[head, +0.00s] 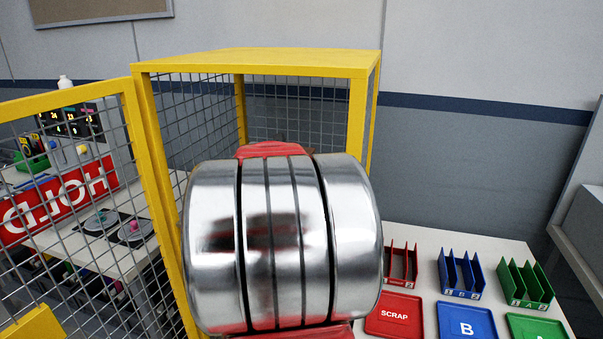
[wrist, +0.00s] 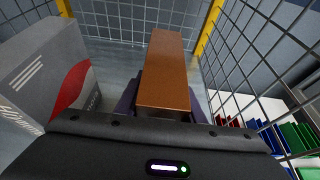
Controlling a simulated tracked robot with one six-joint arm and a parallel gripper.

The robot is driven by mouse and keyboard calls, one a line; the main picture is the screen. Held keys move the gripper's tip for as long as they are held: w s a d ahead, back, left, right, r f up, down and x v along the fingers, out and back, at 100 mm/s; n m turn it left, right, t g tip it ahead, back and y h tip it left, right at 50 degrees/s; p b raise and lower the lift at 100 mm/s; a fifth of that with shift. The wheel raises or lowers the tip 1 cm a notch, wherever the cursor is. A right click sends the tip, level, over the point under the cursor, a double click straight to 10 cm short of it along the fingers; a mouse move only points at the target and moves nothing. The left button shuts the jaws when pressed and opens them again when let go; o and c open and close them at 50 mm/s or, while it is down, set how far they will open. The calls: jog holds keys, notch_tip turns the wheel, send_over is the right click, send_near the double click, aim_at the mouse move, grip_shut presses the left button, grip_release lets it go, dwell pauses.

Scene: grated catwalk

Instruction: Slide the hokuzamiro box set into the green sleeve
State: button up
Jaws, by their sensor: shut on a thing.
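In the wrist view my gripper (wrist: 163,108) is shut on a long, plain orange-brown box (wrist: 166,65). Its dark purple fingers press on both sides of the box, and the box points away from the wrist. No name can be read on it, so I cannot confirm it is the hokuzamiro box set. A green slotted rack (head: 525,284) stands upright on the white table at the right in the head view, well apart from the gripper. I cannot tell whether it is the green sleeve. In the head view my own arm hides the gripper and the held box.
A yellow-framed mesh cage (head: 255,64) surrounds the arm. A grey box with a red curve (wrist: 45,75) stands close left of the gripper. Blue (head: 460,274) and red (head: 402,264) racks stand beside the green one, behind trays marked SCRAP (head: 394,314) and B (head: 466,320).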

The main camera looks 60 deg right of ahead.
jog(key=o, duration=1.4)
jog(key=shift+c, duration=0.2)
jog(key=v, duration=1.3)
jog(key=shift+a+r, duration=0.3)
jog(key=shift+s, duration=0.1)
